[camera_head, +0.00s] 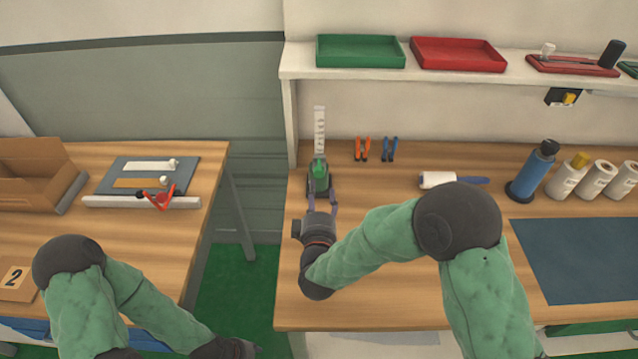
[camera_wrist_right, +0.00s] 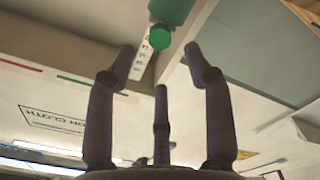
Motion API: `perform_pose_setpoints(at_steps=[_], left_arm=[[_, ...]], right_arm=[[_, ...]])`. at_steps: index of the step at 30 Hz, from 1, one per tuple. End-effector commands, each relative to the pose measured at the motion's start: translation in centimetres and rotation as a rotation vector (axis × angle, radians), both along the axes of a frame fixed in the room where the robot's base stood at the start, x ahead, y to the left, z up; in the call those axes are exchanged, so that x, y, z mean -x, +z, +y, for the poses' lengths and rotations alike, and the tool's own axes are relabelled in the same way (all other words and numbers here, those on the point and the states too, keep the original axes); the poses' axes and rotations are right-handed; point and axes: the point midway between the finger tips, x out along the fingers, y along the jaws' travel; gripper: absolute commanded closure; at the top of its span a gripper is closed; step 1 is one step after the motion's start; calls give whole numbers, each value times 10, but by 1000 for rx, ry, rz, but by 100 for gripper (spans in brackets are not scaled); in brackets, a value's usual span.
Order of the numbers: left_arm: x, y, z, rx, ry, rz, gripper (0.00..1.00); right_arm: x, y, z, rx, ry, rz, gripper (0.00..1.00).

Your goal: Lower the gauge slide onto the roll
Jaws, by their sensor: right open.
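The gauge, with a green body (camera_head: 318,178) and an upright white scale (camera_head: 319,130), stands near the left end of the right workbench. My right gripper (camera_head: 322,194) is at its near side, fingers spread and empty. In the right wrist view, a round green knob (camera_wrist_right: 159,38) and the white scale (camera_wrist_right: 143,62) lie beyond the open fingers (camera_wrist_right: 160,68). I cannot clearly make out the slide's height, or any roll under it.
Orange clips (camera_head: 362,148) and blue clips (camera_head: 389,149) stand just right of the gauge. A gap separates the left table (camera_head: 150,240) from the bench.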

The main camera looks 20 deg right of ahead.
Motion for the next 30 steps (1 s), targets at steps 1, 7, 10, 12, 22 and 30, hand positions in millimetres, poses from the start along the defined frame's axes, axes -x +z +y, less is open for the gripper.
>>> perform_pose_setpoints(at_steps=[1,7,10,12,22,30], left_arm=[[0,0,0,0,0,0,60],[0,0,0,0,0,0,60],[0,0,0,0,0,0,60],[0,0,0,0,0,0,60],[0,0,0,0,0,0,60],[0,0,0,0,0,0,60]], right_arm=[[10,1,5,0,4,-1,48],[40,1,13,-1,3,-1,48],[50,0,15,0,2,0,48],[53,0,16,0,1,0,48],[56,0,16,0,-1,-1,48],[56,0,16,0,-1,-1,48]])
